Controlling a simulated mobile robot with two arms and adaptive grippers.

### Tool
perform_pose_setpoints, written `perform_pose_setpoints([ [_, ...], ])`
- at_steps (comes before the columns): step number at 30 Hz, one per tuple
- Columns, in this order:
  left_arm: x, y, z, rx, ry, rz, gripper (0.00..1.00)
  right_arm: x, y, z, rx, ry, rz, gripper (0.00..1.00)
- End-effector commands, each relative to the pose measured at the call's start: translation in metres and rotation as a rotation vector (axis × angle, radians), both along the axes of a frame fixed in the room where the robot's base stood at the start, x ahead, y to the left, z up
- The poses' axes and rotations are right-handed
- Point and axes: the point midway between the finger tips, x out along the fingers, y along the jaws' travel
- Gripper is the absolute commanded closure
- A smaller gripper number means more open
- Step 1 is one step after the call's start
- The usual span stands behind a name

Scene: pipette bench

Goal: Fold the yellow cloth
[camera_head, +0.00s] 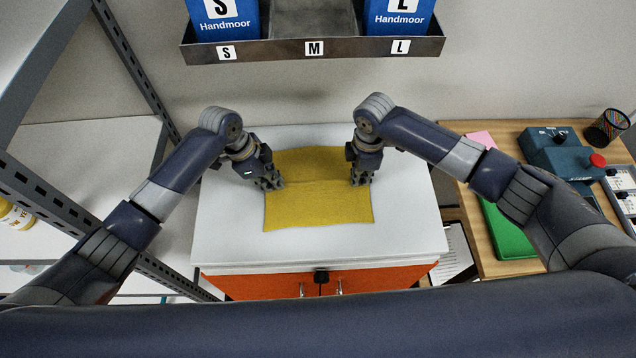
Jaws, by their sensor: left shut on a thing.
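The yellow cloth (320,207) lies on the white table top (230,235), spread out roughly as a rectangle. A faint crease or edge runs across it between the two grippers. My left gripper (270,184) is at the cloth's left edge, about halfway along it, and is shut on the cloth. My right gripper (361,180) is at the cloth's right edge, at about the same height, with its fingers pointing down. Its fingers are small and dark, so I cannot tell whether they are open or shut. Both grippers hide parts of the cloth's side edges.
A wall rack (290,52) with blue glove boxes hangs behind the table. A metal shelf (75,205) stands on the left. On the right, a wooden desk (487,245) holds a green folder (507,235) and a blue device (560,158). The table around the cloth is clear.

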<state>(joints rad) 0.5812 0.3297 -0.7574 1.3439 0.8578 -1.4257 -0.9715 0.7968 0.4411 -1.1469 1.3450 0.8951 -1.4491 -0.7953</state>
Motion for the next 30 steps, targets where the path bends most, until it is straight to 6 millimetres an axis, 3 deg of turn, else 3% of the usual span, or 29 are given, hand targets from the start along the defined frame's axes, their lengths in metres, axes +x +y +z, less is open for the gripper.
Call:
perform_pose_setpoints([
  [14,-0.003,0.002,-0.002,0.007,0.009,0.001,1.0,-0.001,-0.001,0.0,-0.003,0.004,-0.001,1.0],
  [30,-0.001,0.001,0.038,0.003,0.004,0.001,1.0,-0.001,-0.001,0.039,-0.002,0.002,-0.001,1.0],
])
